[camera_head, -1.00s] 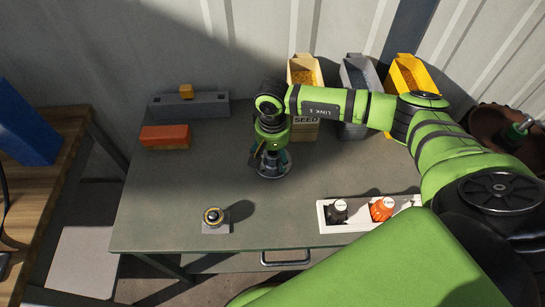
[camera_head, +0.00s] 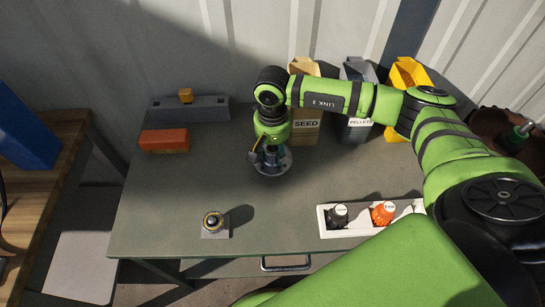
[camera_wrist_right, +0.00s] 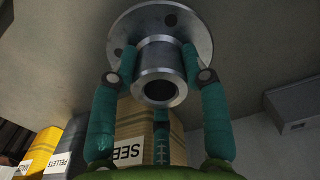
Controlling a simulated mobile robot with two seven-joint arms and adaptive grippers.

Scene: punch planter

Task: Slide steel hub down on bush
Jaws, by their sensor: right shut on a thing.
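My right gripper (camera_head: 270,158) hangs over the middle of the table with its teal fingers pointing down. It is shut on the steel hub (camera_head: 283,164), a grey round flange with a short neck. In the right wrist view the fingers grip the neck of the hub (camera_wrist_right: 160,70) from both sides, with the wide flange beyond. My left gripper is not in view.
Several bins, including the seed bin (camera_head: 306,125), stand behind. An orange block (camera_head: 164,141) lies back left. The table between hub and bush is clear.

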